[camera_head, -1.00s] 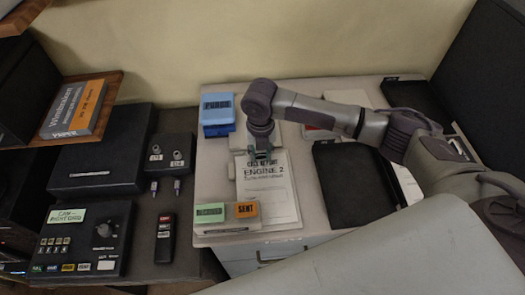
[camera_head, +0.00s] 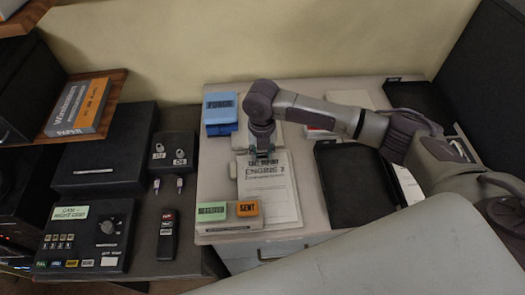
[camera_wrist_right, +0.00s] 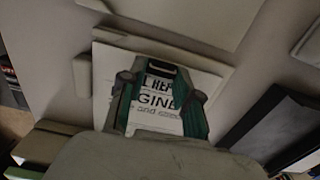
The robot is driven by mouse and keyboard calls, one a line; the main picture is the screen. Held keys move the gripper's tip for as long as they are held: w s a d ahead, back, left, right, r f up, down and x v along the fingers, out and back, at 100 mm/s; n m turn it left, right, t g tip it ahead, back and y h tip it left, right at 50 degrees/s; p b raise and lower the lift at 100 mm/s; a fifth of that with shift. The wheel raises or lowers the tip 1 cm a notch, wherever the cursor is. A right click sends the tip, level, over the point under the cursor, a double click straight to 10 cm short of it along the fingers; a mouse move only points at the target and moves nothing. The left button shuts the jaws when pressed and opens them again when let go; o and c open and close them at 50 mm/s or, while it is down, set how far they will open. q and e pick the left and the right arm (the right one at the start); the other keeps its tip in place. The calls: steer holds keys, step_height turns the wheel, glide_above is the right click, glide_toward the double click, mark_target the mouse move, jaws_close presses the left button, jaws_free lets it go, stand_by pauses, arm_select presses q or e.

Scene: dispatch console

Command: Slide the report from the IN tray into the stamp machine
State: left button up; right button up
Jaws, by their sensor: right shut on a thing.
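The report (camera_head: 272,200) is a white printed sheet headed with "ENGINE 2" on the pale desk, and it also shows in the right wrist view (camera_wrist_right: 160,118). My right gripper (camera_head: 264,156) reaches down over its top edge and is shut on it. In the right wrist view its green fingers (camera_wrist_right: 160,92) stand either side of the heading. A pale unit (camera_head: 228,226) with green RECEIVED and orange SENT blocks overlaps the report's lower left; I take it for the stamp machine. A black tray (camera_head: 322,178) lies to the right, perhaps the IN tray. My left gripper is out of view.
A blue box (camera_head: 220,128) stands behind at the left. Another black tray (camera_head: 405,95) lies at the back right. The dark console at left holds a keypad panel (camera_head: 82,235) and a black handset (camera_head: 168,235). A dark partition (camera_head: 490,75) bounds the right side.

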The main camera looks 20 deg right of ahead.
steer(key=shift+a, duration=0.1)
steer(key=o, duration=1.7)
steer(key=shift+r, duration=0.1)
step_height(320, 180, up, 7)
steer(key=p, duration=0.7)
